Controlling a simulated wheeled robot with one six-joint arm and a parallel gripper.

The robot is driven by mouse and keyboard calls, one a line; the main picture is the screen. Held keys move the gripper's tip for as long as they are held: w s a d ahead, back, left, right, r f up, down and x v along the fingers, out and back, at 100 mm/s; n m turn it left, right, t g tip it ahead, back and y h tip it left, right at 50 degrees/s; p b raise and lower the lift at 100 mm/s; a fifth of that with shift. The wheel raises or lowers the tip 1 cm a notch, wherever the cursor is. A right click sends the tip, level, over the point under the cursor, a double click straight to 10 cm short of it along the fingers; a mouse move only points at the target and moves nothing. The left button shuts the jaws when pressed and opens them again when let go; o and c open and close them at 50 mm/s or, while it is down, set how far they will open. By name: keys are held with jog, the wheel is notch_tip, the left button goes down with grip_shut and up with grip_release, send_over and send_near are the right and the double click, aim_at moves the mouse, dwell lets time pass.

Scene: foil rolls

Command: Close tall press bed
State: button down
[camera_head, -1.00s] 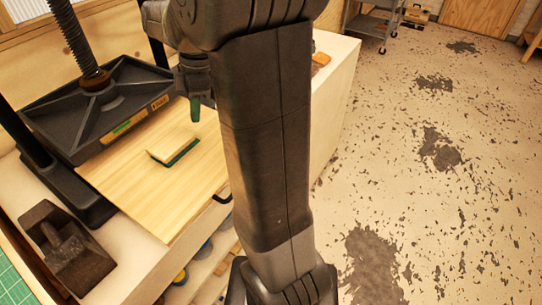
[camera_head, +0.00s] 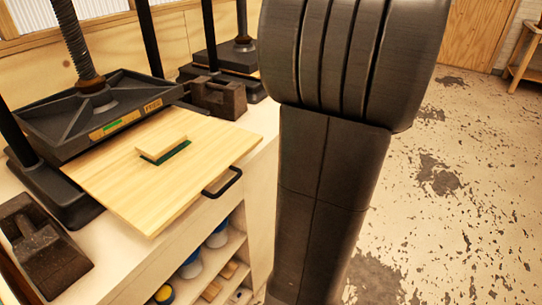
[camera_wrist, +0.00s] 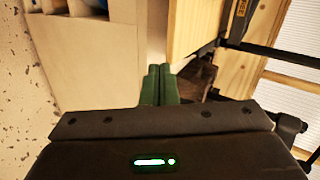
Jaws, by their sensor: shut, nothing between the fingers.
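The near press (camera_head: 95,97) stands at the left of the head view, with a black screw and a wide black plate. Its pale wooden bed (camera_head: 110,180) is slid out towards the front, with a black handle (camera_head: 228,183) on its front edge. A small wooden block with a green layer (camera_head: 163,146) lies on the bed. My gripper (camera_wrist: 158,68) shows only in the wrist view; its green fingers are together and empty. A pale wooden panel, likely the bed (camera_wrist: 193,25), is just past the fingertips, to the right. I cannot tell whether they touch.
A second press (camera_head: 238,57) stands farther back on the counter, with a dark weight (camera_head: 217,98) in front of it. Another dark weight (camera_head: 45,250) is at the near left. Shelves with blue tubs (camera_head: 218,236) lie under the counter. The floor at the right is clear.

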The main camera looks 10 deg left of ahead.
aim_at(200, 122)
jog(key=shift+w+a+f+m+t, duration=0.15)
jog(key=shift+w+a+f+m, duration=0.2)
jog(key=shift+w+a+f, duration=0.85)
jog(key=shift+w+a+f+m+t, duration=0.2)
jog(key=shift+w+a+f+m, duration=0.25)
jog(key=shift+a, duration=1.55)
jog(key=shift+w+a+f+m+t, duration=0.2)
jog(key=shift+w+a+f, duration=0.6)
jog(key=shift+a, duration=0.8)
jog(key=shift+s+f, duration=0.1)
jog(key=w+a, duration=0.3)
jog(key=a, duration=0.4)
jog(key=w+a, duration=0.2)
jog(key=a, duration=0.5)
jog(key=w+a, duration=0.3)
jog(key=a, duration=0.4)
jog(key=shift+w+b, duration=0.3)
jog(key=shift+w, duration=0.05)
